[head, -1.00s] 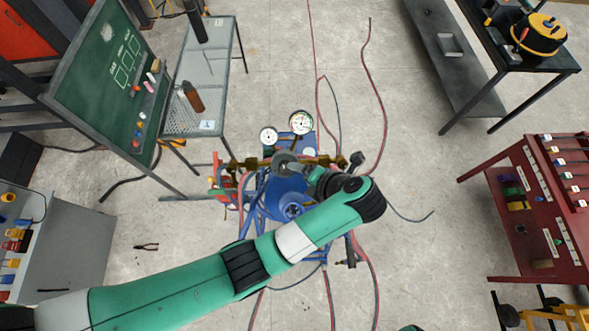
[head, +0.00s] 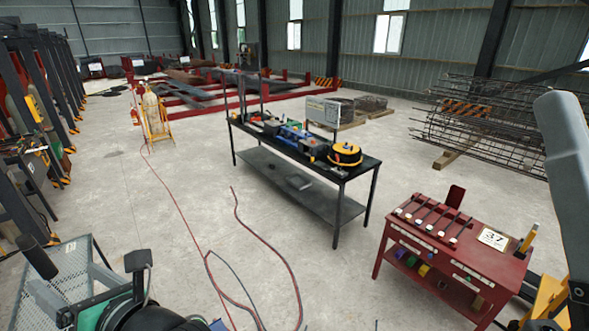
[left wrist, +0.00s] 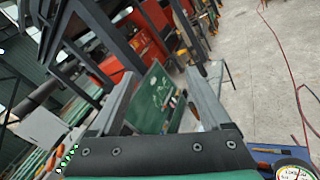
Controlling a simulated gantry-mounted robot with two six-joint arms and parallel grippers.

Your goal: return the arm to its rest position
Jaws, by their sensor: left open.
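My left gripper (head: 68,285) is at the bottom left of the head view, partly cut off by the lower edge. In the left wrist view its two grey fingers (left wrist: 160,62) stand apart with nothing between them. They point toward a green chalkboard (left wrist: 158,95), which lies beyond them and is not touched. The dark wrist of my left arm (head: 160,315) shows at the lower edge. My right gripper is not seen.
A mesh table (head: 78,265) with a black cylinder (head: 35,257) lies close beyond my left gripper. A black workbench (head: 300,190) and a red tool cart (head: 455,250) stand further right. A pressure gauge (left wrist: 295,172) is at the wrist view's lower right. Open floor with red hoses lies between.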

